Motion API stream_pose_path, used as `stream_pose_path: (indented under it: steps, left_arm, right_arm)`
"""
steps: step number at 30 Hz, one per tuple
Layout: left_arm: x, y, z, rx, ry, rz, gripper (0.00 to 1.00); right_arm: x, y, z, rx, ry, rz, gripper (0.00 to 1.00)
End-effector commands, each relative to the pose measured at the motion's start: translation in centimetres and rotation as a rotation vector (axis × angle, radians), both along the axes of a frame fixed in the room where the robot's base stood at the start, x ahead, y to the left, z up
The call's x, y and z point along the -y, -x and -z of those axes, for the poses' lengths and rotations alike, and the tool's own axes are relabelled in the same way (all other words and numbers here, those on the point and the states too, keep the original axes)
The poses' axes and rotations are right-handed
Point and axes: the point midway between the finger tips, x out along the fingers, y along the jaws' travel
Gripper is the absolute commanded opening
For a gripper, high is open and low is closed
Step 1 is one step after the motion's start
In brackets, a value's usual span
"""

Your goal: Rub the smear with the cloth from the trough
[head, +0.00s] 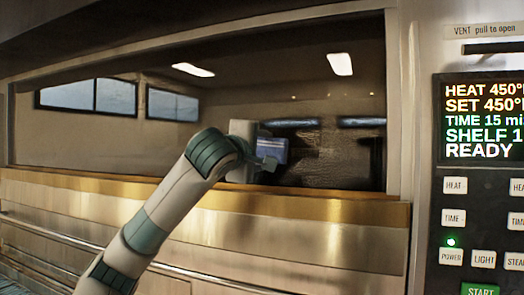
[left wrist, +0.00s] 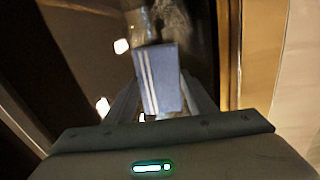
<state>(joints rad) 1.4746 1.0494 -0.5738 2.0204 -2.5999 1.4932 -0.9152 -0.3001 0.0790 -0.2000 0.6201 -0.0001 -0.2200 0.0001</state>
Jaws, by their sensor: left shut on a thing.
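My left gripper (head: 264,160) is shut on a blue cloth (head: 273,150) in front of the oven's glass window. In the left wrist view the cloth (left wrist: 160,78) is a folded blue pad with white stripes, held between the fingers. A mottled, streaky brown smear (head: 325,172) shows on the lower right part of the glass, just right of the cloth. A pale streaky patch (left wrist: 172,18) shows beyond the cloth in the left wrist view. I cannot tell whether the cloth touches the glass. My right gripper is not in view, and no trough is seen.
A brass ledge (head: 330,208) runs under the window (head: 200,140), with a steel front below it. A control panel (head: 480,180) with a lit display and buttons stands at the right. A metal rail (head: 60,242) crosses the lower left.

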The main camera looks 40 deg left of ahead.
Motion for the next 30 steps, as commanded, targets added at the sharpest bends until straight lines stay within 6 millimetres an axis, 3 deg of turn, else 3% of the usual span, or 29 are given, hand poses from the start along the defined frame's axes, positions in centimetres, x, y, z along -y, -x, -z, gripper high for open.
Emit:
stream_pose_path:
  steps: [18, 30]
  left_arm:
    - [3.3, -1.2, 0.0, -0.002, -0.001, 0.003, 0.32]
    - [3.5, -1.2, 0.0, -0.001, 0.0, 0.001, 0.32]
  right_arm:
    - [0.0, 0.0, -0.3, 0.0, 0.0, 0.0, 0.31]
    - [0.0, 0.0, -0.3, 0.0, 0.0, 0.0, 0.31]
